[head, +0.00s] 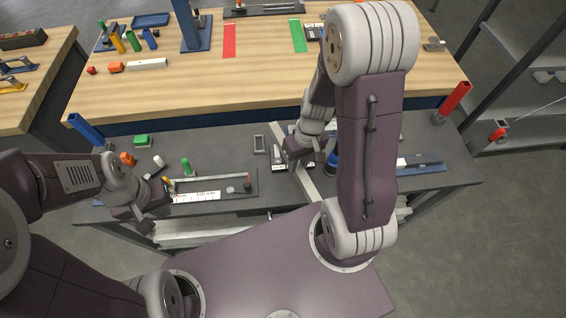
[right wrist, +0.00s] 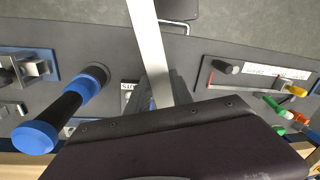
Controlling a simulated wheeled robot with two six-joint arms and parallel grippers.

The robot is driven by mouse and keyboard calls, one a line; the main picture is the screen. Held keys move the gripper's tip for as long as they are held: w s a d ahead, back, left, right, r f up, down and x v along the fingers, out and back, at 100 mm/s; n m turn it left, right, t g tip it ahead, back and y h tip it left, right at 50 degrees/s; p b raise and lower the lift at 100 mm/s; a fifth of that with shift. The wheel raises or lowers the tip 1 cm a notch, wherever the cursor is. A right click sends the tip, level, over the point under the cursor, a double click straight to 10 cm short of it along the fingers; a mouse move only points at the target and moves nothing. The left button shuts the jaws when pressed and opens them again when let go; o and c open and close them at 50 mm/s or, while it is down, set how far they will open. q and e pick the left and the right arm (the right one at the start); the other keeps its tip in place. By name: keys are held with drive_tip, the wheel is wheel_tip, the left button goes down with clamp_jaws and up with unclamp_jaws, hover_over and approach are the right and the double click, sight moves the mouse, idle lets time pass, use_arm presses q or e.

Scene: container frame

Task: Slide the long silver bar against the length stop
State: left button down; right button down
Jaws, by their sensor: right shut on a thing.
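The long silver bar (head: 308,186) lies diagonally across the dark lower bench and juts past its front edge; it also runs down the right wrist view (right wrist: 150,48). My right gripper (head: 294,150) is shut on the bar, with its fingers on either side of it in the right wrist view (right wrist: 165,92). I cannot pick out the length stop with certainty. A small white label (right wrist: 128,98), partly hidden, lies beside the fingers. My left gripper (head: 143,216) is by the bench's front left edge, apart from the bar; its jaw opening is unclear.
A tray with a white scale (head: 205,196) lies left of the bar. A blue-and-black handle (right wrist: 68,105) stands beside the bar, near a silver block fixture (right wrist: 36,68). A blue plate (head: 422,165) lies at right. The wooden bench (head: 200,90) rises behind.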

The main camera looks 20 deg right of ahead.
drive_tip(key=shift+s+d+r, duration=0.15)
drive_tip(key=shift+d+r, duration=0.05)
drive_tip(key=shift+f+n+b, duration=0.15)
drive_tip(key=shift+n+b, duration=0.2)
drive_tip(key=shift+n, duration=1.75)
drive_tip(key=n, duration=0.2)
drive_tip(key=shift+n+g+h+b, duration=0.3)
drive_tip(key=shift+n, duration=0.1)
drive_tip(key=n, duration=0.3)
drive_tip(key=shift+g, duration=0.3)
drive_tip(key=n, duration=0.4)
drive_tip(key=shift+h+p, duration=0.3)
